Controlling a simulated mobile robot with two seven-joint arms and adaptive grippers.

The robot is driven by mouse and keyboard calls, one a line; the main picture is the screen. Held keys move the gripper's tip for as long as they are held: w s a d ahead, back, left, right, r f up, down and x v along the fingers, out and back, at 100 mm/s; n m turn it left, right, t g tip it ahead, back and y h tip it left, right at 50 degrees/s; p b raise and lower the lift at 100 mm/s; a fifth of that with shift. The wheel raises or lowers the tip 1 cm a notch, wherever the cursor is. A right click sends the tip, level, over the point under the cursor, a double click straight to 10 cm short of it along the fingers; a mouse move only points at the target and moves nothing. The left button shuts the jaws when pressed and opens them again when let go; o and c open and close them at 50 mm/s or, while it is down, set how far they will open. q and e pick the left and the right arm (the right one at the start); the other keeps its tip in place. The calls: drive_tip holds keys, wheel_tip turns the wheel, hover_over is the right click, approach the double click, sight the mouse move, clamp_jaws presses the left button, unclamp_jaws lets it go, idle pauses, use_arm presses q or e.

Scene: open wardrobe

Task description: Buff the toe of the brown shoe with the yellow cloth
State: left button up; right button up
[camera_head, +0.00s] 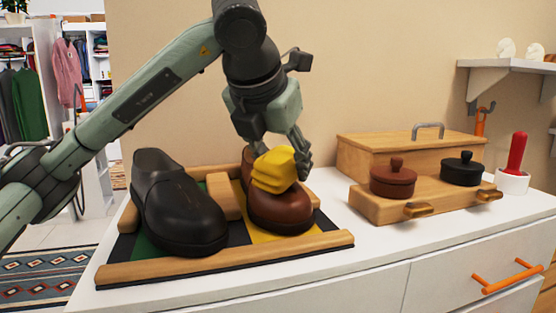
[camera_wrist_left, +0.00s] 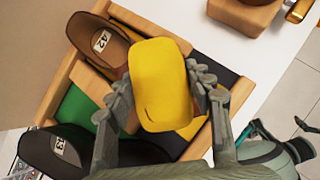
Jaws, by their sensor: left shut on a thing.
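The brown shoe (camera_head: 281,212) stands on the right side of a wooden tray (camera_head: 226,265), with its toe toward the front. My left gripper (camera_head: 284,155) is shut on the yellow cloth (camera_head: 272,170), just over the front part of the brown shoe. The cloth hides part of the shoe's upper, and I cannot tell whether it touches. In the left wrist view the cloth (camera_wrist_left: 160,82) sits between both fingers (camera_wrist_left: 163,92), and the brown shoe's heel (camera_wrist_left: 97,40) shows a label reading A2.
A black shoe (camera_head: 178,205) stands on the tray's left side, beyond a wooden divider (camera_head: 224,196). To the right are a wooden box (camera_head: 405,152), a stand with a brown pot (camera_head: 393,178) and black pot (camera_head: 462,169), and a red-handled brush (camera_head: 516,160). The front right countertop is clear.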

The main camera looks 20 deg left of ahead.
sight(289, 173)
use_arm(q)
drive_tip(key=shift+s+d+f+b, duration=0.4)
drive_tip(key=shift+s+d+b, duration=0.15)
drive_tip(key=shift+s, duration=0.25)
drive_tip(key=shift+s+d+f+b, duration=0.2)
drive_tip(key=shift+s+d+b, duration=0.35)
drive_tip(key=shift+s, duration=0.3)
drive_tip(key=shift+f+b, duration=0.2)
drive_tip(key=shift+b, duration=0.15)
drive_tip(key=shift+w+a+r, duration=0.1)
drive_tip(key=shift+w+r, duration=0.05)
drive_tip(key=shift+w, duration=0.05)
drive_tip(key=shift+w+a+r, duration=0.2)
drive_tip(key=shift+w+a, duration=0.3)
drive_tip(key=shift+w, duration=0.2)
drive_tip(key=shift+w+a+r, duration=0.2)
drive_tip(key=shift+w+a, duration=0.3)
drive_tip(key=shift+w, duration=0.2)
drive_tip(key=shift+w+a+r+p, duration=0.25)
drive_tip(key=shift+w+a, duration=0.35)
drive_tip(key=shift+w, duration=0.2)
drive_tip(key=shift+w+a+r+p, duration=0.2)
drive_tip(key=shift+w+a, duration=0.4)
drive_tip(key=shift+w, duration=0.2)
